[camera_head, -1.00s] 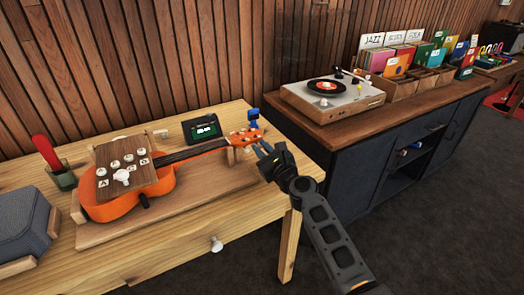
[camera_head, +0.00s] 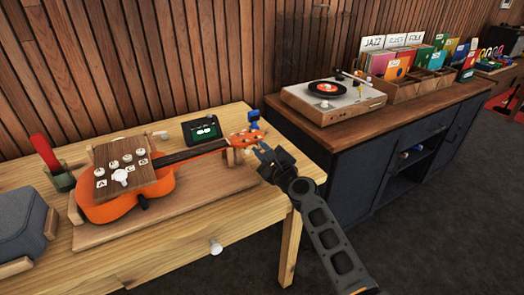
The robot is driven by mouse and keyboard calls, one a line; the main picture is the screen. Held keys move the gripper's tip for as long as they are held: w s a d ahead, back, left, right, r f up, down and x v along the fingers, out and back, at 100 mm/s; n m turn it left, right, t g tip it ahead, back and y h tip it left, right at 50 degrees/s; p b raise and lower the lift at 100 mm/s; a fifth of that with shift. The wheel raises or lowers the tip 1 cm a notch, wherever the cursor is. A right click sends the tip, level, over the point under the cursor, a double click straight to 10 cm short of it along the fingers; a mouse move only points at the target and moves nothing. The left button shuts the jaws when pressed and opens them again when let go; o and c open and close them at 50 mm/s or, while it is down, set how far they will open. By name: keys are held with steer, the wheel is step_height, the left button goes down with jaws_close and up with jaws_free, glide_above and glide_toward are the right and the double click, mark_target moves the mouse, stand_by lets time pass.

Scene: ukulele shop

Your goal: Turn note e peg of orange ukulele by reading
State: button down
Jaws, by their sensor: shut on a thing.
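The orange ukulele (camera_head: 118,207) lies on a wooden stand on the table, its neck pointing right. Its headstock (camera_head: 244,138) carries small pegs along its edges. My gripper (camera_head: 261,153) is at the near right side of the headstock, shut on a tuning peg; the peg is mostly hidden by the fingers, and I cannot read which note it is. A dark tuner (camera_head: 201,130) stands behind the neck, with green marks on its screen too small to read. A wooden board (camera_head: 132,176) with white lettered knobs sits over the ukulele's body.
A blue clamp-like object (camera_head: 254,118) stands behind the headstock. A dark cabinet with a record player (camera_head: 330,100) stands at right.

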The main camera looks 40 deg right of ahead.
steer(key=c, duration=1.3)
jaws_free()
steer(key=shift+v, duration=3.9)
